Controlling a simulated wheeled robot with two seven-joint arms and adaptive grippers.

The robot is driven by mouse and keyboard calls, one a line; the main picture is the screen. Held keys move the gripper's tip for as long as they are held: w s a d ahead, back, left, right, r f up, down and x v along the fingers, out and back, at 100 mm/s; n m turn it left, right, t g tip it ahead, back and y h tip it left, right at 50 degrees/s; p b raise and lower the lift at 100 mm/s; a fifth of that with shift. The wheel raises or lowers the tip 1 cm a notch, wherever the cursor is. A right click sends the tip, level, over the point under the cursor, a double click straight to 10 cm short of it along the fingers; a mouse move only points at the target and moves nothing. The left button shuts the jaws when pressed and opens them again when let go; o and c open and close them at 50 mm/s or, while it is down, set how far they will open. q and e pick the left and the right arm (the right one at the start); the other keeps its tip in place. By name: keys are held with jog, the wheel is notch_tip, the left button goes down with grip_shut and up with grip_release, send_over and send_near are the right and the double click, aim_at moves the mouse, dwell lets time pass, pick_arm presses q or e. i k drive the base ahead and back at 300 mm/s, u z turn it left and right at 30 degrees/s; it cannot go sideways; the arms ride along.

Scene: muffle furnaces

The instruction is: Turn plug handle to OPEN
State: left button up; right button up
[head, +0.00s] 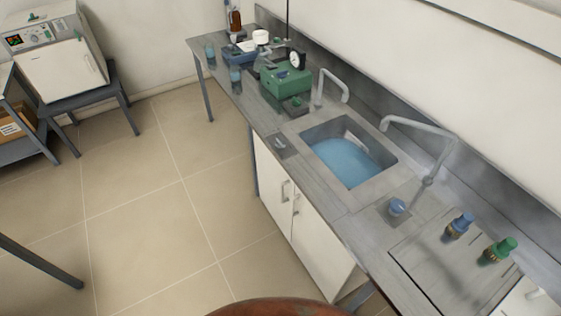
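A blue knob (397,206) sits on a small grey plate on the counter, just right of the sink. It may be the plug handle; no OPEN marking is readable. A small grey fitting (281,144) lies on the counter at the left of the sink. The sink (374,180) holds blue water (343,162), and its bottom and any plug cannot be made out. A blue valve (459,225) and a green valve (498,250) stand farther right on the counter. Neither of my grippers is in view.
Two grey taps (333,84) (415,126) rise behind the sink. A green apparatus (286,80) and bottles stand at the counter's far end. A furnace (60,65) stands at the far left. A rounded reddish-brown surface (280,308) shows at the bottom. The tiled floor (150,210) is open.

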aim_at(279, 143)
jog(key=z, duration=0.3)
jog(key=k, duration=0.25)
jog(key=u, duration=1.5)
jog(key=i, duration=1.15)
jog(key=z, duration=0.55)
